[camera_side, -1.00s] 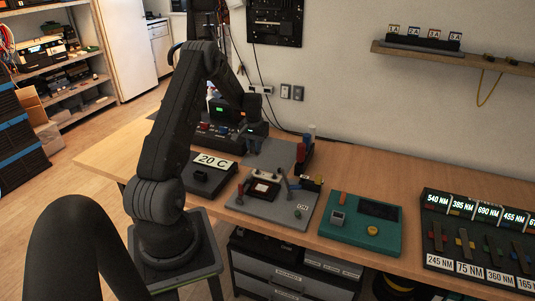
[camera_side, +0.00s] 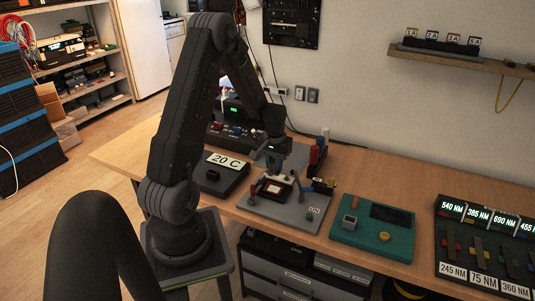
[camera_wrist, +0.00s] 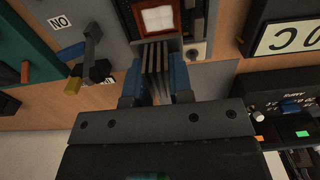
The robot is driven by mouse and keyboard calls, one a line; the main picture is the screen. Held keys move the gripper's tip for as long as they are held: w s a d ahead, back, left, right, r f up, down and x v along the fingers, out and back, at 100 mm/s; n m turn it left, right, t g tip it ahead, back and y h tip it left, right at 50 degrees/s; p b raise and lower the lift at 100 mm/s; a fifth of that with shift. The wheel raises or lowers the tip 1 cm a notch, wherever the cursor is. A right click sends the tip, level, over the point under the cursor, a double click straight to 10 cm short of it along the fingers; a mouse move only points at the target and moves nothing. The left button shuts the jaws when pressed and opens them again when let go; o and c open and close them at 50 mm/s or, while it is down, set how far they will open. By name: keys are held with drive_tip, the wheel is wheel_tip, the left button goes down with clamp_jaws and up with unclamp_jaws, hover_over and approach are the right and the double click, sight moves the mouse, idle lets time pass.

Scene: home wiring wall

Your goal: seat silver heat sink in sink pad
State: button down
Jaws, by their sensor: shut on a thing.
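My gripper (camera_wrist: 157,85) is shut on a grey finned heat sink (camera_wrist: 157,58), held between its two blue fingers. The sink pad (camera_wrist: 158,20), a pale square in a dark red frame, lies just beyond the heat sink at the top of the wrist view. In the side view the pad (camera_side: 271,188) sits on a grey board (camera_side: 290,212), and my gripper (camera_side: 276,165) is above and behind it. The heat sink is small and partly hidden there. I cannot tell whether it touches the pad's frame.
A lever (camera_wrist: 93,45) stands beside the pad, by an ON label (camera_side: 314,211). A "20 C" block (camera_side: 222,172) is to the left, a green board (camera_side: 372,225) to the right. Red, white and blue upright parts (camera_side: 320,148) stand behind.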

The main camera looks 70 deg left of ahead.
drive_tip(key=shift+f, duration=0.1)
idle(0.3)
hover_over(274, 188)
drive_tip(key=shift+f, duration=2.8)
drive_tip(key=shift+f, duration=0.8)
drive_tip(key=c, duration=0.9)
unclamp_jaws()
drive_tip(key=shift+c, duration=0.2)
wheel_tip(274, 188, up, 14)
drive_tip(key=shift+f, duration=0.1)
drive_tip(key=shift+d, duration=0.15)
